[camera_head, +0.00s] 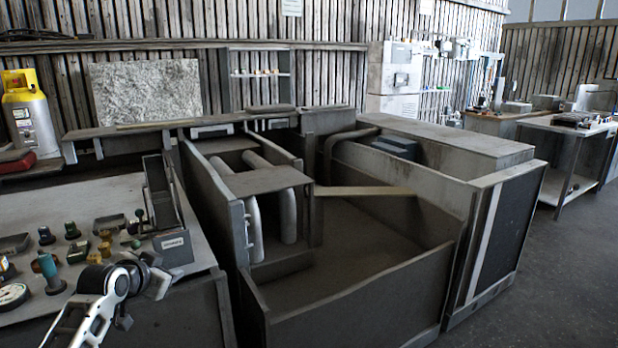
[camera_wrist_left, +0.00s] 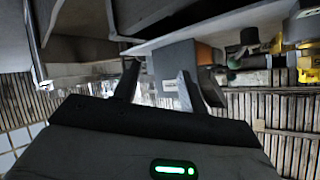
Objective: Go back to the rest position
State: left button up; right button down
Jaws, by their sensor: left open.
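My left arm comes in at the lower left of the head view, and its gripper (camera_head: 150,268) hangs over the front right part of the grey workbench (camera_head: 95,192). In the left wrist view the two fingers of the left gripper (camera_wrist_left: 160,82) stand apart, with nothing seen between them. A dark grey bin with a white label (camera_head: 172,244) stands just behind the gripper; I cannot tell whether they touch. My right gripper is in neither view.
A large open-topped grey housing (camera_head: 350,296) with pipes and a plank across it fills the middle. Several small fittings and a round gauge (camera_head: 12,296) lie on the bench. A yellow canister (camera_head: 30,122) stands behind. Dark floor (camera_head: 572,262) is clear at right.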

pick_arm(q)
jog(key=w+a+r+n+t+y, duration=0.25)
jog(key=r+t, duration=0.25)
jog(key=r, duration=0.4)
jog(key=s+d+f+g+h, duration=0.1)
jog(key=s+d+f+g, duration=0.1)
jog(key=s+d+f, duration=0.55)
jog(key=s+d+f+g+h, duration=0.1)
jog(key=s+d+f+h, duration=0.15)
jog(key=s+f, duration=0.9)
jog(key=s+d+f+g, duration=0.1)
jog(key=s+d+f, duration=0.2)
jog(key=s, duration=0.3)
jog(key=s+d+f+g, duration=0.1)
jog(key=s+d+f, duration=0.2)
jog(key=s, duration=0.4)
jog(key=s+d+f+g+h, duration=0.1)
jog(key=s+d+f, duration=0.2)
jog(key=s, duration=0.3)
jog(key=shift+s+f+g, duration=0.35)
jog(key=shift+f+g, duration=0.05)
jog(key=shift+f, duration=0.05)
jog(key=shift+c, duration=0.7)
jog(key=shift+w+d, duration=0.1)
